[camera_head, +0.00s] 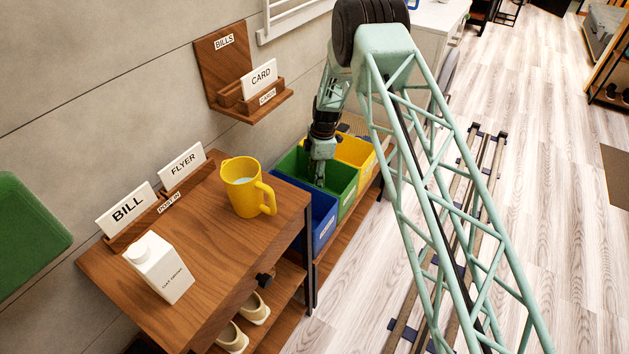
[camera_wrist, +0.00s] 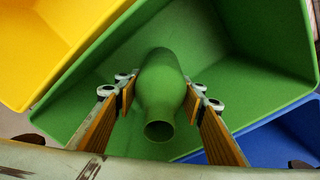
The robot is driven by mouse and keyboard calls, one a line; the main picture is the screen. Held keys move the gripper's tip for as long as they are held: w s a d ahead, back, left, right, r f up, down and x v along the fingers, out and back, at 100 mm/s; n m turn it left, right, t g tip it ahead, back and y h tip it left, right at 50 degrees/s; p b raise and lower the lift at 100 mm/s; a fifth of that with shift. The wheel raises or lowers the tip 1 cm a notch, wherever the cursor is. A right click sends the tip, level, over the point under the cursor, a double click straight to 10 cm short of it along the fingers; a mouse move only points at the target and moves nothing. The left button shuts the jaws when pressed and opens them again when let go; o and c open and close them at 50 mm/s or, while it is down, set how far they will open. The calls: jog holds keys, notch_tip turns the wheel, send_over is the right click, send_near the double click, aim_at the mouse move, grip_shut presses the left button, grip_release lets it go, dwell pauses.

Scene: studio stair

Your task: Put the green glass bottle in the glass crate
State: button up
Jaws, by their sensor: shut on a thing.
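The green bottle (camera_wrist: 162,82) is between the two fingers of my gripper (camera_wrist: 160,95) in the wrist view, its open mouth toward the camera. My gripper is shut on it. The green crate (camera_wrist: 272,62) lies around and below the bottle in that view. In the head view my gripper (camera_head: 320,168) points down over the green crate (camera_head: 346,184), which stands between a yellow and a blue one. The bottle is mostly hidden there. The crate's label is too small to read, and I cannot tell whether the bottle touches the floor of the crate.
The yellow crate (camera_head: 355,150) and the blue crate (camera_head: 323,222) flank the green one. A wooden cabinet (camera_head: 225,262) in front carries a yellow jug (camera_head: 241,185) and a white carton (camera_head: 160,268). A wall shelf (camera_head: 262,112) is above. Floor to the right is open, with rails.

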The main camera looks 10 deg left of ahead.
jog(key=shift+f+b, duration=0.4)
jog(key=shift+f, duration=0.2)
jog(key=o, duration=1.1)
jog(key=shift+c, duration=0.2)
jog(key=shift+r, duration=0.15)
jog(key=shift+r+p, duration=0.6)
jog(key=r, duration=0.4)
jog(key=d+r+p, duration=0.1)
jog(key=r, duration=0.2)
jog(key=r+p, duration=0.1)
jog(key=r, duration=0.3)
jog(key=shift+w+d+r, duration=0.15)
jog(key=shift+w+r, duration=0.05)
jog(key=shift+r, duration=0.15)
jog(key=shift+r, duration=0.1)
